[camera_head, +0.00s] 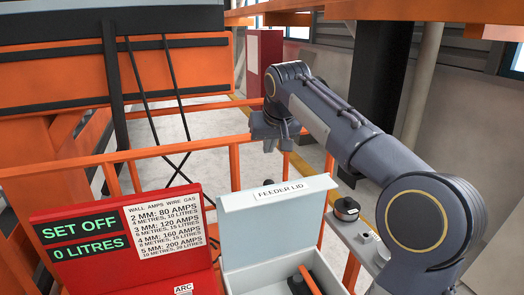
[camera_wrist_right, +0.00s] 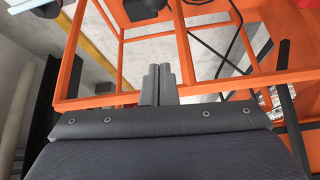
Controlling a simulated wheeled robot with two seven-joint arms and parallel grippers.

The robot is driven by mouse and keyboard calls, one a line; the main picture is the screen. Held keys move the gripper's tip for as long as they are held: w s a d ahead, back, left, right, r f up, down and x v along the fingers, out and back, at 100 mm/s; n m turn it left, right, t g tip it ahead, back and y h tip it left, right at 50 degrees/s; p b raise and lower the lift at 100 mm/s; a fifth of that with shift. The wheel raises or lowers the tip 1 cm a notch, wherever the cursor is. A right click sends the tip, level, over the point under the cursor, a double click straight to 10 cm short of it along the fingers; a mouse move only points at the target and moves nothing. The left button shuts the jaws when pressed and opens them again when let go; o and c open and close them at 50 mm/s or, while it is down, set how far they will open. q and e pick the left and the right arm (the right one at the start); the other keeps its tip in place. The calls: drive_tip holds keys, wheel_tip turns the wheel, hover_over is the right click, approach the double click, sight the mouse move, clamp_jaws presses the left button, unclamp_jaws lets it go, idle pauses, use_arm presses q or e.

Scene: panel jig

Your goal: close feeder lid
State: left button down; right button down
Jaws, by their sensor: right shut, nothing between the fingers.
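The feeder lid (camera_head: 268,222) is a pale grey-white panel with a "FEEDER LID" label on its top edge. It stands raised and open on a pale box (camera_head: 238,284), whose inside shows an orange and black part (camera_head: 306,280). My right gripper (camera_head: 270,146) is above and behind the lid, apart from it, beyond its top edge. In the right wrist view its two grey fingers (camera_wrist_right: 159,83) are together with nothing between them. My left gripper is in no view.
A red panel (camera_head: 125,245) with green readouts and a settings card stands left of the box. A grey ledge with a black knob (camera_head: 346,208) is on the right. Orange rails (camera_head: 150,150) run behind the box, and also cross the right wrist view (camera_wrist_right: 190,50).

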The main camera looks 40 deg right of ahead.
drive_tip(key=x, duration=0.9)
drive_tip(key=s, duration=0.1)
drive_tip(key=s+a, duration=0.1)
drive_tip(key=s+p, duration=0.1)
drive_tip(key=shift+s+a+f, duration=0.35)
drive_tip(key=shift+f, duration=0.05)
